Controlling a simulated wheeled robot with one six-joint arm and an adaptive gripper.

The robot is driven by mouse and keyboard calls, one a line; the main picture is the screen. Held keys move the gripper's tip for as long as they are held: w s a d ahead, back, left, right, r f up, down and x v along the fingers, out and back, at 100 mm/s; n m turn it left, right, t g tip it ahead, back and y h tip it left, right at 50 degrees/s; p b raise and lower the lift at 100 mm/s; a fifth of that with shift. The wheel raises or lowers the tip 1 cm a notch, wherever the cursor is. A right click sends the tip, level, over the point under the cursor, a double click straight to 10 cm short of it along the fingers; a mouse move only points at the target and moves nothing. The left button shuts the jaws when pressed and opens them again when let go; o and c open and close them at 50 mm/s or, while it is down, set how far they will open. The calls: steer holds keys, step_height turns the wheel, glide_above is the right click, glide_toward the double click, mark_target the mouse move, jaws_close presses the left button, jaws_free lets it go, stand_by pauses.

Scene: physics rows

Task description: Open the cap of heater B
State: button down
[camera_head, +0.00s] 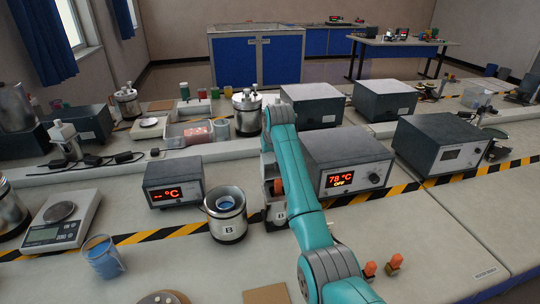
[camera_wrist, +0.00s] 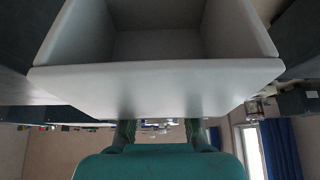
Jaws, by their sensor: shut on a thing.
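Heater B (camera_head: 228,225) is a silver cylinder with a "B" label, standing upright on the bench. Its top is open and shows blue inside. My teal arm crosses the middle of the head view, and my gripper there is mostly hidden behind it. A pale thing with a "B" label (camera_head: 280,213) shows beside the arm, right of heater B. In the wrist view my gripper (camera_wrist: 160,130) is shut on a grey, box-shaped thing (camera_wrist: 155,85) with raised walls. I cannot tell whether these two are the same thing.
A control box showing dashes (camera_head: 172,184) stands behind heater B. A larger box reading 78 °C (camera_head: 349,158) stands right of my arm. A scale (camera_head: 60,222) and a blue cup (camera_head: 103,257) are at left. Small orange-topped things (camera_head: 395,262) lie at front right.

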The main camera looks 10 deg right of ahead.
steer(key=shift+w+f, duration=0.25)
steer(key=shift+f, duration=0.15)
steer(key=shift+s+f, duration=0.1)
steer(key=shift+f, duration=0.3)
steer(key=c, duration=1)
jaws_free()
steer(key=shift+o, duration=0.2)
steer(key=shift+r, duration=0.3)
steer(key=shift+r, duration=0.3)
steer(key=v, duration=1.1)
steer(key=shift+s, duration=0.1)
